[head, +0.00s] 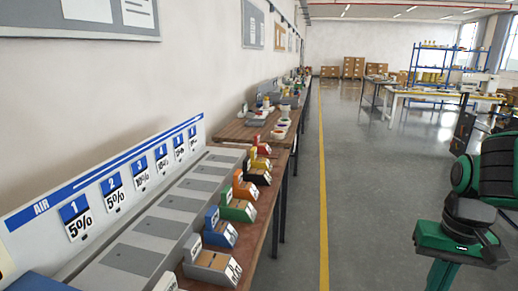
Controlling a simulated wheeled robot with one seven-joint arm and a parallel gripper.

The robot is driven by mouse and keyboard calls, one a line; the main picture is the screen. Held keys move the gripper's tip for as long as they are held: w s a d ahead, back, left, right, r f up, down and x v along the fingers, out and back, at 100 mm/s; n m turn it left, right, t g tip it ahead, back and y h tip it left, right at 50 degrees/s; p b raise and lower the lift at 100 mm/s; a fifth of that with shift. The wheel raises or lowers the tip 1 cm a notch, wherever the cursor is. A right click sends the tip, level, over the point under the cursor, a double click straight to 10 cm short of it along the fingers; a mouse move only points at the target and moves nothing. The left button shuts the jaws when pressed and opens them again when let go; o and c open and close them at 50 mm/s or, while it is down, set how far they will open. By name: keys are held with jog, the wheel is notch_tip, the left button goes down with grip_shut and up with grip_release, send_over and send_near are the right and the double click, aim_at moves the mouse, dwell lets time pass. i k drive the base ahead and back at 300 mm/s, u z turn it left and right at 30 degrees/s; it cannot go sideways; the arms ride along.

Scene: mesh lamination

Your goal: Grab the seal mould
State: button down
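No thing in the head view can be made out for certain as the seal mould. My gripper's fingers do not show. Green and black machine parts (462,237) show at the right; I cannot tell if they are my arm.
A numbered panel marked AIR (103,190) stands along the wall behind grey plates (168,232). A wooden bench (232,131) with small bowls continues beyond. The grey aisle floor (365,210) with its yellow line (323,200) is clear. Tables (440,95) and blue shelves stand far right.

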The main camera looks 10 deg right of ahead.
aim_at(263, 148)
jog(key=z, duration=0.75)
jog(key=i, duration=1.05)
jog(key=z, duration=0.6)
jog(key=i, duration=1.2)
jog(key=u, duration=0.8)
jog(key=i, duration=0.65)
jog(key=u, duration=0.55)
